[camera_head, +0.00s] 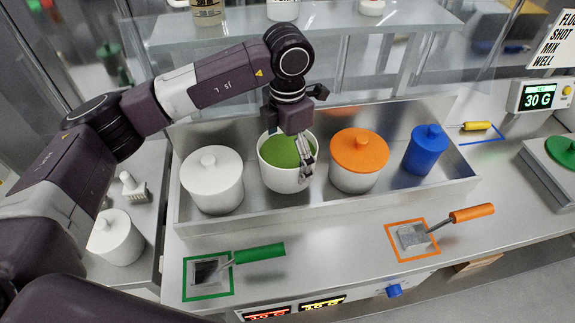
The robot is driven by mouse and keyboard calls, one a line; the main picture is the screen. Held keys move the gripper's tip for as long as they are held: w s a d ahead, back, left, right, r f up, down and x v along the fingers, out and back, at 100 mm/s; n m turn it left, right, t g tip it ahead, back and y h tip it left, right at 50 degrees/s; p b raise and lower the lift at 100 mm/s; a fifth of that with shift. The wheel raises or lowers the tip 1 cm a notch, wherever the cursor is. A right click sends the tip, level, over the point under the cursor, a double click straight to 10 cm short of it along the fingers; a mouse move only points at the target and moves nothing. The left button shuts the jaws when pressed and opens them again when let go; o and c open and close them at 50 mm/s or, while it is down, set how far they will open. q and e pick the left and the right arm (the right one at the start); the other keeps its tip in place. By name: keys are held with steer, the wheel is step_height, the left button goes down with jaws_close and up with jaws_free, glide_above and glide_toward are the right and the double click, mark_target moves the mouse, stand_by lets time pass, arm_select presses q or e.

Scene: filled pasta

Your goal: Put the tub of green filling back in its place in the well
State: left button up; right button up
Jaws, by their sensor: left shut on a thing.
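The tub of green filling (274,176) is white, open on top and upright, with green filling (284,149) inside. It is in the steel well (335,205), between a white-lidded tub (212,181) and a tub with an orange lid (358,151). My left gripper (307,170) reaches down from above and is shut on the tub's right rim. The tub's base is low in the well, behind its front wall; I cannot tell whether it touches the floor. My right gripper is not in view.
A blue lidded container (425,151) stands at the well's right end. In front lie a green-handled scoop (258,253) on a green-outlined square and an orange-handled scoop (470,214) on an orange one. A glass shelf (350,45) is behind. A scale display (541,96) stands right.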

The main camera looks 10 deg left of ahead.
arm_select(q)
steer(key=shift+f, duration=0.4)
step_height(320, 180, down, 3)
steer(key=shift+f+p, duration=0.1)
steer(key=shift+p, duration=0.5)
steer(key=shift+f, duration=0.25)
steer(key=o, duration=2)
steer(key=shift+c, duration=0.2)
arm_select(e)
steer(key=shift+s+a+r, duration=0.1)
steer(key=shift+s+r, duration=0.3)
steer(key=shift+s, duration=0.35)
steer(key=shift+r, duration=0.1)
arm_select(q)
step_height(320, 180, up, 12)
steer(key=b, duration=0.4)
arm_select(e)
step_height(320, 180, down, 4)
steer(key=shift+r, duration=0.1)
